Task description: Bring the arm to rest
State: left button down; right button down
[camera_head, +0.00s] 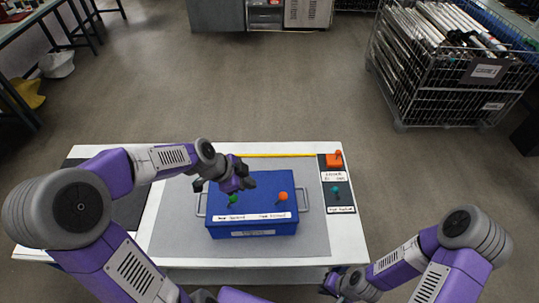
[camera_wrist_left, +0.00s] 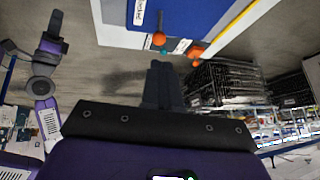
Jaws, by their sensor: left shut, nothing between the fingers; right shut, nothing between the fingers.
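My left gripper (camera_head: 248,184) is shut and empty above the back left part of the blue box (camera_head: 255,229), near its green-topped piece (camera_head: 233,200). In the left wrist view the shut fingers (camera_wrist_left: 160,70) hold nothing, and the blue box (camera_wrist_left: 196,14) shows at the top. My right gripper (camera_head: 332,283) is shut and empty at the table's front right, apart from the box. An orange-topped piece (camera_head: 283,197) stands at the box's right side; an orange knob also shows in the left wrist view (camera_wrist_left: 158,39).
The white table (camera_head: 348,232) carries a grey mat (camera_head: 173,225). A dark strip at right holds an orange piece (camera_head: 335,160) and a teal piece (camera_head: 335,190) beside labels. A yellow bar (camera_head: 280,155) lies along the back. A wire cage (camera_head: 445,90) stands on open floor beyond.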

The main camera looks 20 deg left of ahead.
pick_arm(q)
jog(key=s+d+f+n+g+b, duration=0.1)
jog(key=s+d+f+n, duration=0.2)
jog(key=f, duration=0.7)
jog(key=s+d+f+n+g+b, duration=0.1)
jog(key=s+d+f+n, duration=0.3)
jog(key=f, duration=0.7)
jog(key=s+d+f+n+g+b, duration=0.1)
jog(key=s+d+f+n, duration=0.3)
jog(key=s+f+n, duration=0.3)
notch_tip(320, 180, down, 4)
jog(key=shift+s+r+n+g+y+b, duration=0.15)
jog(key=shift+n+g+y+b, duration=0.25)
jog(key=shift+n, duration=0.4)
